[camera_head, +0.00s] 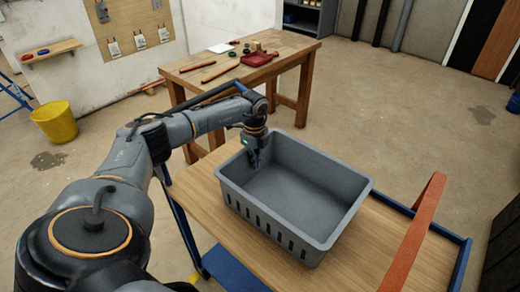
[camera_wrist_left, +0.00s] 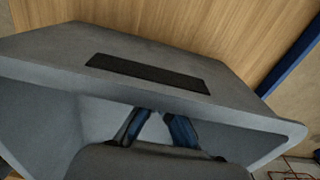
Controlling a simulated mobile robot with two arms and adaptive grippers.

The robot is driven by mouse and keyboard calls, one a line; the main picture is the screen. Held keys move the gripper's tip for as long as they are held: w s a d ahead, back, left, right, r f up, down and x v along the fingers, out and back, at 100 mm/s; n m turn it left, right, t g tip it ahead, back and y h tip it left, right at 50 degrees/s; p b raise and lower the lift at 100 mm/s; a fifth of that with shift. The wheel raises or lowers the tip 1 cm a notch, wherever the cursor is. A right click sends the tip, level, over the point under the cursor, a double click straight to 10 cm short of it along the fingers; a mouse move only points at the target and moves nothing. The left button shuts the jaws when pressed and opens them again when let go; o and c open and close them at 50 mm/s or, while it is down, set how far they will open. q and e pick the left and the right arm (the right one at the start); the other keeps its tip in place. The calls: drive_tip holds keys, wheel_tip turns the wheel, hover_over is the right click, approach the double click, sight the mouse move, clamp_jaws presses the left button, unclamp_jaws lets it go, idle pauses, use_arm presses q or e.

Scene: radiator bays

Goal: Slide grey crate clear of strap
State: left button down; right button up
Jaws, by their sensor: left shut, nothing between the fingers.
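The grey crate (camera_head: 325,245), open and empty, stands upright on the wooden top of a cart (camera_head: 230,235). It has a row of slots low in its near side. The orange-red strap (camera_head: 412,235) rises over the cart's right part, and bare wood shows between it and the crate. My left gripper (camera_head: 256,166) points down inside the crate by its far left wall, shut and holding nothing. In the left wrist view its fingers (camera_wrist_left: 160,128) are beside the crate wall (camera_wrist_left: 235,105), which has a dark slot; I cannot tell whether they touch. My right gripper is out of view.
The cart has a blue raised edge (camera_head: 462,262) on the right. A wooden workbench (camera_head: 290,62) with tools and a red item stands behind. A yellow bucket (camera_head: 55,122) is on the floor at left.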

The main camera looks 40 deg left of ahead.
use_arm(q)
drive_tip(key=a+b, duration=0.1)
drive_tip(key=a, duration=0.3)
drive_tip(key=shift+a+f, duration=0.15)
drive_tip(key=shift+a+b, duration=0.4)
drive_tip(key=shift+a, duration=0.25)
drive_tip(key=shift+s+a, duration=0.1)
drive_tip(key=shift+a, duration=0.3)
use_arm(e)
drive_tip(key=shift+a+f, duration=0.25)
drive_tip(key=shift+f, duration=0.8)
use_arm(q)
drive_tip(key=shift+d, duration=0.1)
